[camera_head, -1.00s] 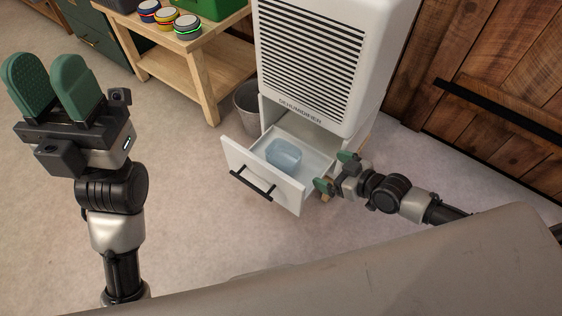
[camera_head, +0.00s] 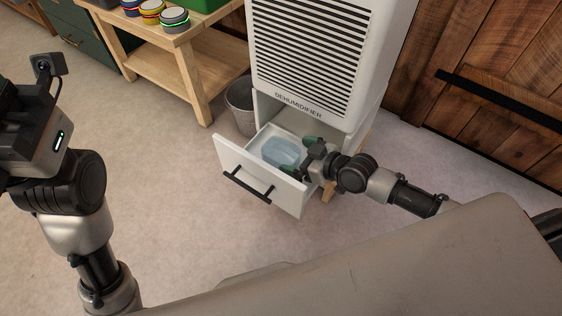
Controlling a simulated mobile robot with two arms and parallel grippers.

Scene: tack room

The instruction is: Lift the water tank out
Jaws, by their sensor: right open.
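The water tank (camera_head: 278,150) is a translucent pale blue tub. It sits inside the pulled-out white drawer (camera_head: 240,165), below the white dehumidifier (camera_head: 310,60). My right gripper (camera_head: 299,155) is open at the right side of the drawer, its green fingers at the tank's right end. One finger shows beyond the tank's far right corner and one near its near right side; whether they touch it is unclear. My left arm stands at the left edge of the picture; its gripper's fingers are out of the frame.
A black handle (camera_head: 246,187) is on the drawer front. A grey waste bin (camera_head: 241,105) stands left of the dehumidifier. A wooden door (camera_head: 480,90) is at the right. The floor in front is clear.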

